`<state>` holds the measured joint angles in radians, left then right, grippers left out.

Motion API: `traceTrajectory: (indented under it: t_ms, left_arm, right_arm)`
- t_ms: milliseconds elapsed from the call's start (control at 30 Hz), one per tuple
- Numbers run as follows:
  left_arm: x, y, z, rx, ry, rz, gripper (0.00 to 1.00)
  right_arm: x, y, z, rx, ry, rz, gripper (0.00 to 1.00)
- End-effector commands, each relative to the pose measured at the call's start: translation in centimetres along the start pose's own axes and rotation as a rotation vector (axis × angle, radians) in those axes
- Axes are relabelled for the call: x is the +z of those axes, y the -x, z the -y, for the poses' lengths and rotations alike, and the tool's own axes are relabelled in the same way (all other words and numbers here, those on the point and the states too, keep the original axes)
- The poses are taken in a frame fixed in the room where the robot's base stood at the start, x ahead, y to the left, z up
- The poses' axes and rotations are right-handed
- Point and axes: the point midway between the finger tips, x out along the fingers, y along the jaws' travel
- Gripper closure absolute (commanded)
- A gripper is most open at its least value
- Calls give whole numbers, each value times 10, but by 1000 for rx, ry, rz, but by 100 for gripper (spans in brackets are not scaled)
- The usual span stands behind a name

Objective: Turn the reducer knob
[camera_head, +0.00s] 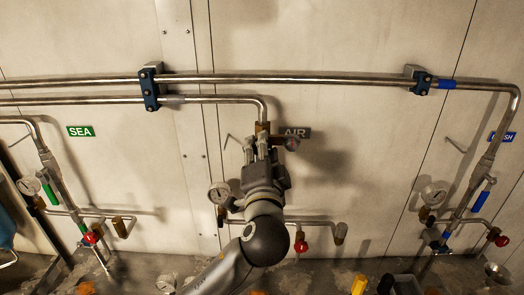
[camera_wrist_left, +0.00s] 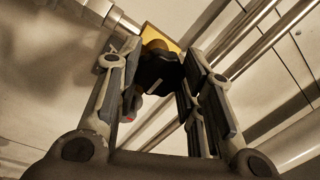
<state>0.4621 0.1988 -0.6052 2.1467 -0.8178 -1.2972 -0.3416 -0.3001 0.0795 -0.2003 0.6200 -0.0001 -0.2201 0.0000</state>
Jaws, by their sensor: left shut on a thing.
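My left gripper (camera_head: 262,146) is raised against the pipework on the wall, just below the end of the bent pipe and left of the AIR label (camera_head: 296,132). In the left wrist view my left gripper (camera_wrist_left: 160,88) has its two fingers on either side of a black knob (camera_wrist_left: 157,68), shut on it. The knob sits against a yellow brass body (camera_wrist_left: 160,40), whose top also shows in the head view (camera_head: 262,127). In the head view the knob itself is hidden by the gripper. My right gripper is not in view.
Two long steel pipes (camera_head: 320,80) run across the wall in blue clamps. A pressure gauge (camera_head: 220,193) is left of my arm, and a red knob (camera_head: 300,246) is right of it. A SEA line with a green label (camera_head: 80,131) is at left. Blue-marked pipework is at right.

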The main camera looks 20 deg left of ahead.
Motion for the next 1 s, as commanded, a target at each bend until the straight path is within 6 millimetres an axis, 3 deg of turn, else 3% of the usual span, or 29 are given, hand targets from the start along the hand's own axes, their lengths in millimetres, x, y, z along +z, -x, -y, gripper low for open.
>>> traceTrajectory:
  t_ms: [100, 133, 300, 667, 767, 1000]
  left_arm:
    - [0, 0, -2, 4, 0, 1, 88]
    - [0, 0, -2, 4, 0, 1, 62]
    - [0, 0, -1, 2, 0, 1, 42]
    - [0, 4, -1, 2, 1, -1, 42]
    - [-1, 15, -1, 3, 2, -2, 42]
    - [0, 65, -2, 7, 5, -2, 42]
  right_arm:
    - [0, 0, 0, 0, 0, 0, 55]
    - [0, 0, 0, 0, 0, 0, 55]
    - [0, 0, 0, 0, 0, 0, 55]
    - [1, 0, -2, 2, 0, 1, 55]
    - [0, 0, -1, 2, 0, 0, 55]
    - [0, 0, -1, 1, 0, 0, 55]
